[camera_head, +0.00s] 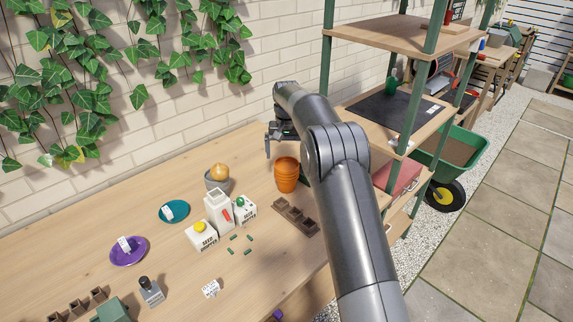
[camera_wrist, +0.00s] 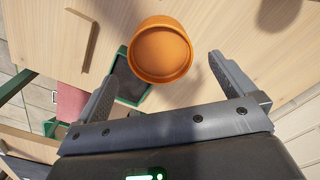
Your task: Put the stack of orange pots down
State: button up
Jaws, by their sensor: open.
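The stack of orange pots (camera_head: 287,174) stands upright on the wooden table near its back right part. In the wrist view the stack (camera_wrist: 160,52) is seen from above, its round rim and hollow inside showing. My gripper (camera_head: 278,150) is open and empty, just above and to the left of the stack in the head view. In the wrist view the fingers of my gripper (camera_wrist: 168,80) are spread wide, with the stack ahead of and between their tips. I see no contact between fingers and pots.
A brown strip of square cells (camera_head: 296,217) lies in front of the stack. White cartons (camera_head: 218,209) and a grey pot with an orange ball (camera_head: 218,178) stand to the left. A green-posted shelf (camera_head: 390,120) rises at the right. The table's back left (camera_head: 110,210) is clear.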

jog(key=s+d+r+t, duration=0.1)
jog(key=s+d+r, duration=0.2)
jog(key=s+r, duration=0.35)
jog(key=s+d+r, duration=0.3)
jog(key=r, duration=0.7)
jog(key=s+d+r+t, duration=0.1)
jog(key=s+d+r, duration=0.2)
jog(key=s, duration=0.3)
jog(key=s+d+r+t, duration=0.1)
jog(key=s+d+r, duration=0.2)
jog(key=s, duration=0.4)
jog(key=s+d+f+t, duration=0.1)
jog(key=s+f, duration=0.1)
jog(key=s, duration=0.6)
jog(key=s+d+f, duration=0.2)
jog(key=s+f, duration=0.1)
jog(key=s, duration=0.6)
jog(key=s+d+f+t, duration=0.1)
jog(key=s+d+f, duration=0.1)
jog(key=s, duration=0.7)
jog(key=shift+d+f+t, duration=0.15)
jog(key=shift+t, duration=0.15)
